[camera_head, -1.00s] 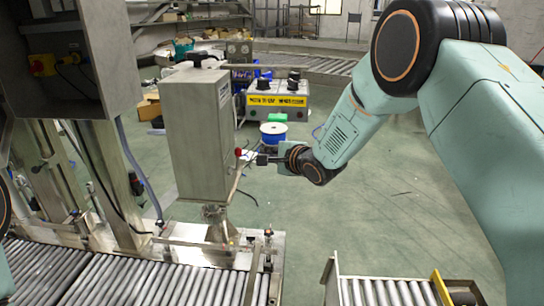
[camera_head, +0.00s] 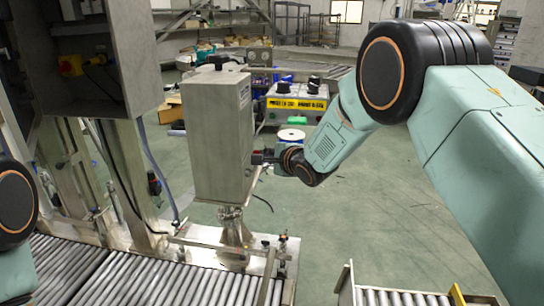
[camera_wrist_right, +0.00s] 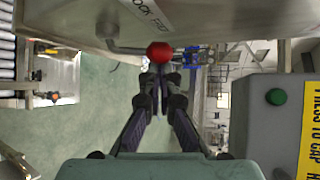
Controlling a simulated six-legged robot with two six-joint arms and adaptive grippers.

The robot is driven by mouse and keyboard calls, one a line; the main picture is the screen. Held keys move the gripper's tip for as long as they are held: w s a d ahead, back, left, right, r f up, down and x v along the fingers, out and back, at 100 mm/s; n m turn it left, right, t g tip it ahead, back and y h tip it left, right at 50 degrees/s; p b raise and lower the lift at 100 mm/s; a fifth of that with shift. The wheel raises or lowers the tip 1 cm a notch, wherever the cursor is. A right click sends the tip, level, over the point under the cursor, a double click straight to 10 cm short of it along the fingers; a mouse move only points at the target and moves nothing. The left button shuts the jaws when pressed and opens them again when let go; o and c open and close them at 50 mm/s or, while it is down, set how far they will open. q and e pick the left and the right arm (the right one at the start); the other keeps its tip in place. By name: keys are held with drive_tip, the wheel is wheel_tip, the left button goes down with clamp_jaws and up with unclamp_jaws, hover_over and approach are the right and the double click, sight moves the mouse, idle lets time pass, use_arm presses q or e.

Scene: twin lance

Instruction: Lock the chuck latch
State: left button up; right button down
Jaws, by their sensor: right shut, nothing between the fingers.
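The chuck latch shows in the right wrist view as a metal lever with a red ball knob (camera_wrist_right: 159,52), under the grey housing (camera_wrist_right: 205,25) with partly readable lettering. In the head view the tall grey housing (camera_head: 218,135) stands on a conical metal foot; the red knob cannot be made out there. My right gripper (camera_head: 258,158) is at the housing's lower right edge. In the right wrist view its dark fingers (camera_wrist_right: 158,78) are together and empty, with tips just below the red knob; whether they touch it is unclear. My left gripper is out of view.
A control box (camera_head: 295,104) with black knobs and a yellow label stands behind; a box with a green button (camera_wrist_right: 276,97) is at right in the wrist view. A roller conveyor (camera_head: 150,285) runs along the front left. Another (camera_head: 400,298) is at front right. Green floor lies between.

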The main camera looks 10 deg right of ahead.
drive_tip(key=shift+w+f, duration=0.1)
drive_tip(key=shift+f, duration=0.05)
drive_tip(key=shift+s+a+b, duration=0.1)
drive_tip(key=shift+s+b, duration=0.1)
drive_tip(key=shift+b, duration=0.2)
drive_tip(key=shift+t, duration=0.3)
